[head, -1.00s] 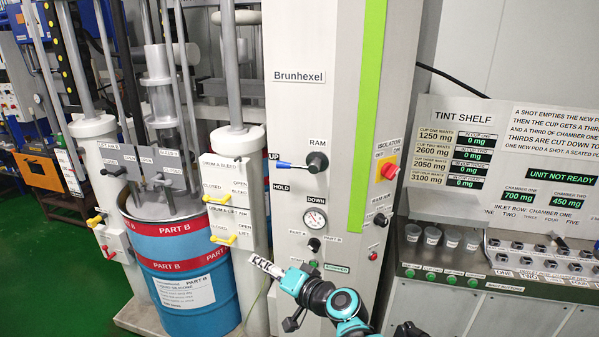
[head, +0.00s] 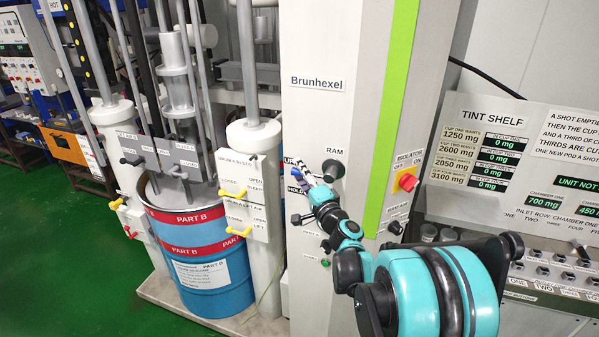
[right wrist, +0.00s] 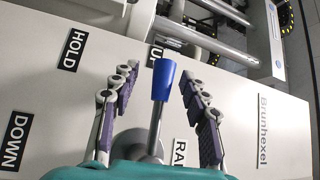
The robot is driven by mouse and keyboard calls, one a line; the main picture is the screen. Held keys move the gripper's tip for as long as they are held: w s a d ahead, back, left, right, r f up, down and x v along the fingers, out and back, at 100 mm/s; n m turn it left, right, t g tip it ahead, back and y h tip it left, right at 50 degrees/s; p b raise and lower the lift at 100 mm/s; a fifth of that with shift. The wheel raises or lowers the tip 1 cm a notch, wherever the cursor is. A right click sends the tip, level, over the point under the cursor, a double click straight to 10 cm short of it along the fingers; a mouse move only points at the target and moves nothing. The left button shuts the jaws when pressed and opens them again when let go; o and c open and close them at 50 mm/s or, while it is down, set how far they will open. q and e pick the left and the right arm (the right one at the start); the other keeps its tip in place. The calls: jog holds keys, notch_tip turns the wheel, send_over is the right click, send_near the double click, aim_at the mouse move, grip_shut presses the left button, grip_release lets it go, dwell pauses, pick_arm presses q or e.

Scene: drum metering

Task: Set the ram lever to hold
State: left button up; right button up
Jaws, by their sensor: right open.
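The ram lever has a blue handle (right wrist: 163,82) on a grey shaft that rises from a round pivot in the right wrist view. It points at the UP label (right wrist: 157,52), which it partly covers. The HOLD label (right wrist: 73,50) lies to the left of it, and the DOWN label (right wrist: 16,140) farther left. My right gripper (right wrist: 159,84) is open, with one finger on each side of the blue handle and gaps on both sides. In the head view my right gripper (head: 301,177) is at the lever and hides most of it. My left gripper is not in view.
The red isolator knob (head: 407,182) is farther right. Yellow-handled valves (head: 236,194) and the blue drum (head: 205,255) stand to the left. The tint shelf (head: 490,115) is at the right.

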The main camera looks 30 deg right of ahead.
jog(key=shift+w+a+r, duration=0.1)
jog(key=shift+w, duration=0.05)
jog(key=shift+c, duration=0.2)
grip_shut()
notch_tip(320, 180, down, 6)
jog(key=s+d+n+g+p, duration=0.1)
jog(key=s+n+g+p, duration=0.1)
jog(key=n+g, duration=0.3)
jog(key=shift+d+n+g+h, duration=0.3)
jog(key=shift+g, duration=0.5)
jog(key=shift+f, duration=0.2)
